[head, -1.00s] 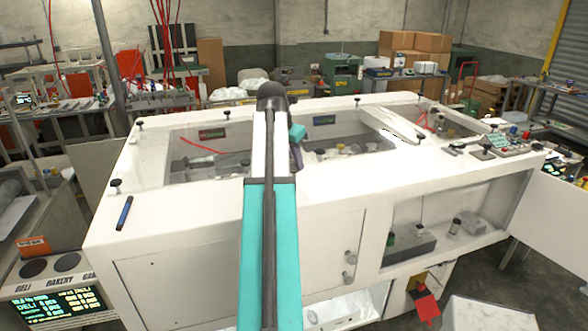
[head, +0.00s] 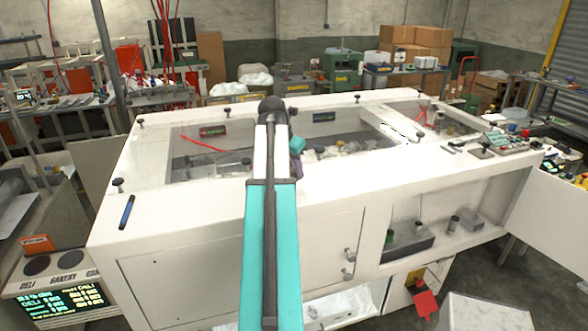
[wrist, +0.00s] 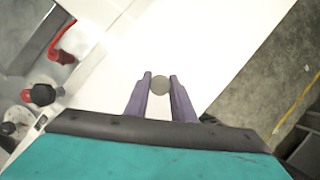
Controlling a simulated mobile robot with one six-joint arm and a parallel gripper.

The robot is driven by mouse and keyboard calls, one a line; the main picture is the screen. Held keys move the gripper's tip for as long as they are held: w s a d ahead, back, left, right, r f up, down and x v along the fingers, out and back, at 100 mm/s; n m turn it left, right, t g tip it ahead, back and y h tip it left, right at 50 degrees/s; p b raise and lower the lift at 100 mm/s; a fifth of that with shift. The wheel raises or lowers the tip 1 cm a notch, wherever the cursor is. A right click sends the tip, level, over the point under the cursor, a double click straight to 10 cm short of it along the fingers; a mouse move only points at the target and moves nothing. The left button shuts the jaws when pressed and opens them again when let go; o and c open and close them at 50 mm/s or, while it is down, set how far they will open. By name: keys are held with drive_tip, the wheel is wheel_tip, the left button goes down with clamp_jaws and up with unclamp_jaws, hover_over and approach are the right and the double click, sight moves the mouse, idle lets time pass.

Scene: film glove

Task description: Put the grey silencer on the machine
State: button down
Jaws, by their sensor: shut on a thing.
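The white machine (head: 225,225) fills the middle of the head view, with glazed openings in its top. It also shows as a white surface in the wrist view (wrist: 215,35). My gripper (wrist: 160,84) has two purple fingers and is shut on a small round grey piece, the grey silencer (wrist: 160,86). The silencer is seen end-on, over the white surface; its height above it is unclear. In the head view my arm hides most of the gripper, and the silencer cannot be seen there.
Black knobs stand on the machine top, one at the left (head: 118,184). A blue marker (head: 127,212) lies near its left edge. A control panel (head: 505,141) sits at the right end. In the wrist view, a red part (wrist: 62,45) and dark knob (wrist: 42,94) are at left.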

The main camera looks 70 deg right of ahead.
drive_tip(key=shift+f, duration=0.15)
drive_tip(key=c, duration=1.5)
unclamp_jaws()
drive_tip(key=shift+r, duration=0.2)
drive_tip(key=shift+b+v, duration=1.9)
drive_tip(key=shift+v, duration=4.05)
